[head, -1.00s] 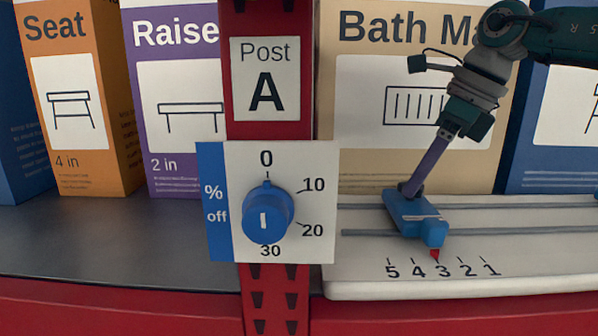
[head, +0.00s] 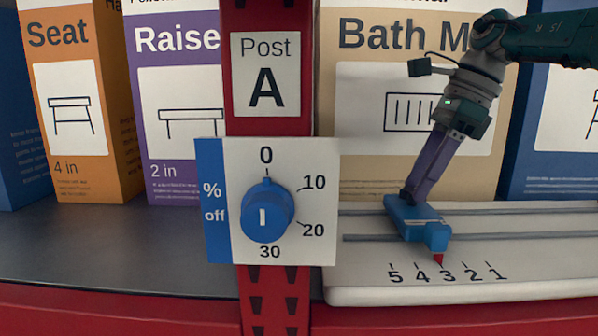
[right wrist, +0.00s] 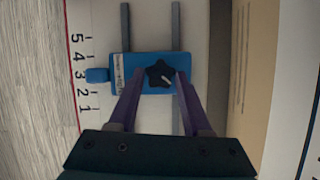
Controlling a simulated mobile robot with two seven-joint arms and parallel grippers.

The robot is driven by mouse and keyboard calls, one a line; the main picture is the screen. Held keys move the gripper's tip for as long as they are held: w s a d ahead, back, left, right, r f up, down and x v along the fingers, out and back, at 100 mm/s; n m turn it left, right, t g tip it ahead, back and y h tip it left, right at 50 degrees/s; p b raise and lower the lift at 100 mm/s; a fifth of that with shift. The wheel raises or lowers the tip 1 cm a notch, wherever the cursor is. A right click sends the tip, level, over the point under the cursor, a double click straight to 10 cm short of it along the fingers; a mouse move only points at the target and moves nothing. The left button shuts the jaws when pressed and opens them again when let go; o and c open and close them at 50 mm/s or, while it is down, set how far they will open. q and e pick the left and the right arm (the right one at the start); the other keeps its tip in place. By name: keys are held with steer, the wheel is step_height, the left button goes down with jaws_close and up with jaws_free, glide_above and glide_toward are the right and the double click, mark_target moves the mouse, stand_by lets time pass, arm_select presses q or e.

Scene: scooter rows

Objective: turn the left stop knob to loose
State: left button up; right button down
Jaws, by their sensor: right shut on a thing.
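A blue sliding stop (head: 418,222) sits on two grey rails over a white board. Its red pointer (head: 438,260) stands near the 3, a little to its left. In the right wrist view the stop (right wrist: 122,66) carries a black star-shaped knob (right wrist: 160,75) with a white mark. My right gripper (head: 408,194) comes down on the stop from above, tilted. In the right wrist view its purple fingers (right wrist: 161,80) lie on either side of the star knob, shut on it. My left gripper is not in view.
A blue dial (head: 266,212) on a white "% off" plate (head: 312,160) is mounted on red Post A (head: 278,135), left of the stop. Tall boxes, including a Bath box (head: 365,165), stand behind the rails. The grey shelf (head: 110,245) at left has free room in front.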

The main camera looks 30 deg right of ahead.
steer(key=shift+c, duration=1.7)
jaws_free()
steer(key=v, duration=1)
